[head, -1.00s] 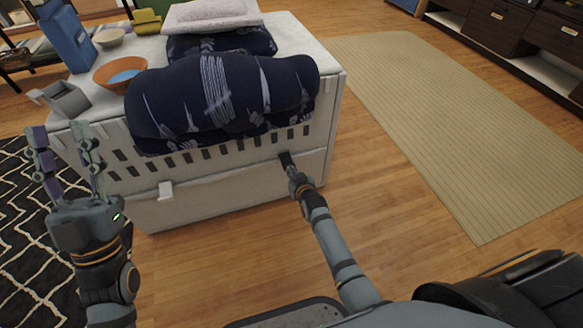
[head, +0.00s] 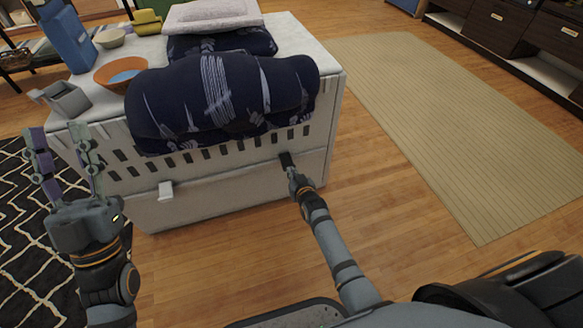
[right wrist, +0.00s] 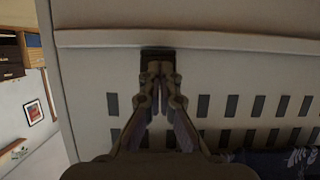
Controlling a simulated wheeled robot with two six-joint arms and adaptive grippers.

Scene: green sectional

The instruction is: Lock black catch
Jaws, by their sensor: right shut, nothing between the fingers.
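The black catch (head: 285,159) sits on the front face of the white crate (head: 235,190), near its right end, at the seam below the slots. It also shows in the right wrist view (right wrist: 158,55) as a dark block at the ledge. My right gripper (head: 292,172) is shut and empty, with its fingertips (right wrist: 157,68) at the catch, seemingly touching it. The fingertips hide part of the catch, and I cannot tell its exact position. A white catch (head: 166,190) is on the same seam further left. My left gripper (head: 65,145) is open and empty, raised at the crate's left front corner.
A dark blue patterned bundle (head: 225,95) lies on the crate's top and hangs over its front edge. An orange bowl (head: 120,72), a grey container (head: 66,99) and a blue bottle (head: 66,35) stand at the left.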

